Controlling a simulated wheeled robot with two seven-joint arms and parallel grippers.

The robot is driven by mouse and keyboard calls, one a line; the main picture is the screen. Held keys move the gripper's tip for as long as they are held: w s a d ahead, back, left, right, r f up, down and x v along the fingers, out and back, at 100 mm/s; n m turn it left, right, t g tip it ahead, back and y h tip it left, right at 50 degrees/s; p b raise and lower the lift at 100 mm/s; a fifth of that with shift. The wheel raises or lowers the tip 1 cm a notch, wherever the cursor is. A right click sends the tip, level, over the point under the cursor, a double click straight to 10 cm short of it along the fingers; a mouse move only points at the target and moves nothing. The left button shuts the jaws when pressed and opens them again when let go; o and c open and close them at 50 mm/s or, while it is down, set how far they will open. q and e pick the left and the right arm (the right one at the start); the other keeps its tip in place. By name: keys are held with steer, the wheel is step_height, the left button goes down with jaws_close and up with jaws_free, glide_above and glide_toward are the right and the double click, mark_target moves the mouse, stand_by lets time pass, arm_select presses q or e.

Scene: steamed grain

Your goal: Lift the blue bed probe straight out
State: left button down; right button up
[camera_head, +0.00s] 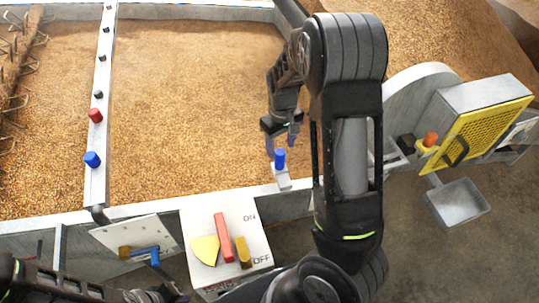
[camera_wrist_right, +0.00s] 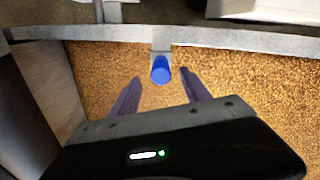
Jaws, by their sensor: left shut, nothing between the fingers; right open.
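The blue bed probe (camera_head: 280,157) is a short blue cylinder, upright at a small pale bracket (camera_head: 283,181) on the bed's front wall. In the right wrist view the blue probe (camera_wrist_right: 161,69) shows between and just ahead of the fingertips, its bracket behind it. My right gripper (camera_head: 280,147) points down over it, its fingers open on either side, with a gap visible to each finger in the wrist view. How deep the probe goes into the grain is hidden. My left gripper (camera_head: 155,295) is low at the bottom left, shut and empty, partly cut off by the frame edge.
A metal rail (camera_head: 101,75) with a red knob (camera_head: 95,115) and a blue knob (camera_head: 92,159) crosses the grain bed (camera_head: 190,100). A switch panel (camera_head: 192,215) with ON and OFF stands in front. A yellow grille (camera_head: 490,120) and a metal scoop (camera_head: 458,203) are right.

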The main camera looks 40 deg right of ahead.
mark_target(280, 160)
stand_by(0.3)
steer(key=shift+f, duration=1.3)
step_height(280, 160, down, 5)
steer(key=shift+f+b, duration=0.1)
steer(key=shift+b, duration=0.2)
jaws_close()
stand_by(0.4)
